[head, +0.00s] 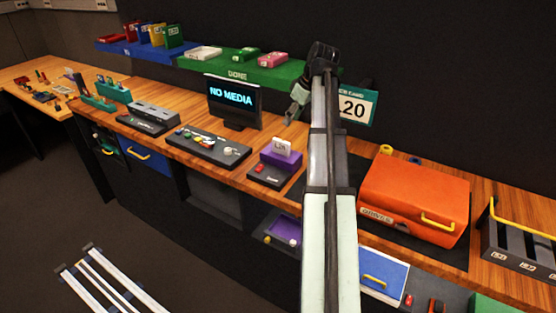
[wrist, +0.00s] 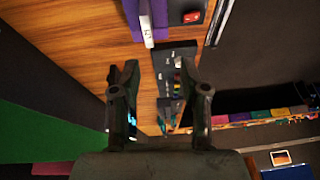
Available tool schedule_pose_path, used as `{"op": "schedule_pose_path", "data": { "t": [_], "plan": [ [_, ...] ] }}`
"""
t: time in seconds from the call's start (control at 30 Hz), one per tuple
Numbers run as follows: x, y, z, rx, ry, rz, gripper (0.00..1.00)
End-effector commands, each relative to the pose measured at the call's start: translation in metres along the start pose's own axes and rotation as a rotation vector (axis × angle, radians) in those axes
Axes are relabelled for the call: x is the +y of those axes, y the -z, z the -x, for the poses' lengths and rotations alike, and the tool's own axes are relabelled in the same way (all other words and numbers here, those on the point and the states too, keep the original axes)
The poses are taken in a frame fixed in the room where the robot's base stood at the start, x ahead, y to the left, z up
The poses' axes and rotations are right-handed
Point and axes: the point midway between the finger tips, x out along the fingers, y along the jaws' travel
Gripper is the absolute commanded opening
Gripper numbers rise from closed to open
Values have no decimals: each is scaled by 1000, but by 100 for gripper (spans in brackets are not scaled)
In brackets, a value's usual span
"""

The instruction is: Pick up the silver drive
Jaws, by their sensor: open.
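A pale silver-white labelled block (head: 282,146) stands upright in a purple dock (head: 270,160) on the wooden bench. It looks like the silver drive, but I cannot be sure. In the wrist view its narrow edge (wrist: 147,25) shows beside the purple dock (wrist: 160,15), ahead of my fingers. My gripper (head: 293,109) is above the bench, up and slightly right of the block in the head view. In the wrist view my gripper (wrist: 158,75) is open, with nothing between its fingers; it is apart from the block.
A screen reading "NO MEDIA" (head: 232,97) stands left of my gripper. A black trackball panel (head: 205,150) lies left of the dock. An orange case (head: 413,200) stands to the right. Behind are a green shelf (head: 235,65) and a number 20 sign (head: 356,107).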

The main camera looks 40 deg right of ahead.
Motion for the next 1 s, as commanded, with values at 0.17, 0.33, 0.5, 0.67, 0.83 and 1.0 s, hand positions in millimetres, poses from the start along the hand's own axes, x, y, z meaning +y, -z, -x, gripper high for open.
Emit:
{"op": "schedule_pose_path", "data": {
  "t": [0.17,0.33,0.5,0.67,0.83,1.0],
  "plan": [
    [16,-5,37,3,-43,42,45],
    [17,-6,32,1,-48,50,45],
    [18,-6,2,0,-46,49,45],
    [19,-6,-30,0,-46,49,45],
    [21,-6,-59,0,-48,49,45],
    [23,-5,-75,1,-49,49,45]
  ]
}}
